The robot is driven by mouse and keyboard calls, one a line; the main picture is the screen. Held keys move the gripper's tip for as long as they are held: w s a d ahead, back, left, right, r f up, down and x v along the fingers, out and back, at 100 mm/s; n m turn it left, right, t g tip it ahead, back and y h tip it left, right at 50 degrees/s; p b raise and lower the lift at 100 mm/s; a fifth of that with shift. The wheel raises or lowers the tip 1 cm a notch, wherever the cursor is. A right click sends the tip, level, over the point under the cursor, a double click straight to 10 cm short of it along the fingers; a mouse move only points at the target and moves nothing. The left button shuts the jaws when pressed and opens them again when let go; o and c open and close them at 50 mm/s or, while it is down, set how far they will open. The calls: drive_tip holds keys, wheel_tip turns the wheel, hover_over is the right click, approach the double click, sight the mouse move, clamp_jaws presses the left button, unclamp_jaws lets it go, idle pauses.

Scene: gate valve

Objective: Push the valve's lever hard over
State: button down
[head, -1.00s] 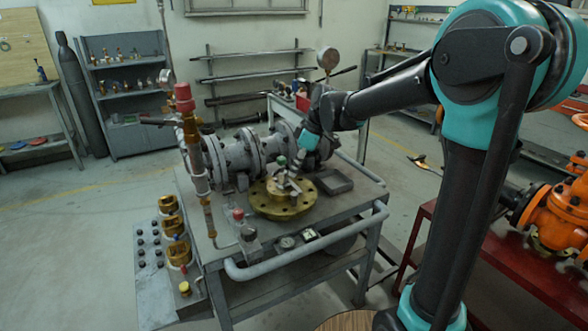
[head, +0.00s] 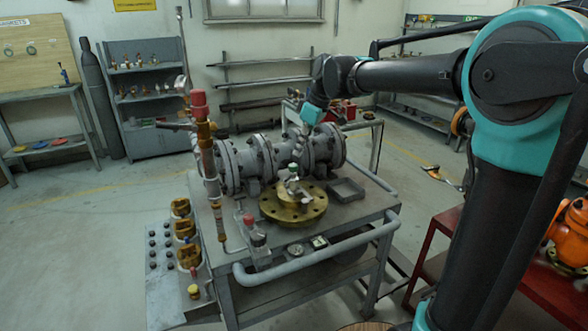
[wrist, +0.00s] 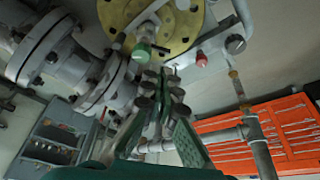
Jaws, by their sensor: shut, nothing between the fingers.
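A small metal valve (head: 294,190) with a green-capped knob stands on a round brass flange (head: 270,208) on the bench. In the wrist view the green knob (wrist: 142,52) is just beyond my fingertips, with the brass flange (wrist: 190,30) behind it. I cannot clearly pick out the lever from the metal parts around the knob. My gripper (head: 298,158) points down just above the valve; its shut, empty fingers (wrist: 160,78) show in the wrist view. Whether they touch the valve cannot be told.
Large grey flanged pipework (head: 230,168) lies behind the flange. A red-topped upright pipe (head: 199,105) stands at its left, and an empty shallow tray (head: 347,190) at its right. A bench rail (head: 330,250) runs along the front. Orange drawers (wrist: 265,135) show in the wrist view.

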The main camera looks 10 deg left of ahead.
drive_tip(key=m, duration=0.1)
hover_over(287, 178)
drive_tip(key=w+a, duration=0.1)
drive_tip(key=a, duration=0.1)
drive_tip(key=f, duration=0.9)
drive_tip(key=shift+w+a+f, duration=0.15)
drive_tip(key=shift+a, duration=0.1)
drive_tip(key=shift+s+d, duration=0.35)
drive_tip(key=shift+d, duration=0.35)
drive_tip(key=shift+s+d, duration=0.2)
drive_tip(key=shift+d, duration=0.35)
drive_tip(key=shift+a, duration=0.1)
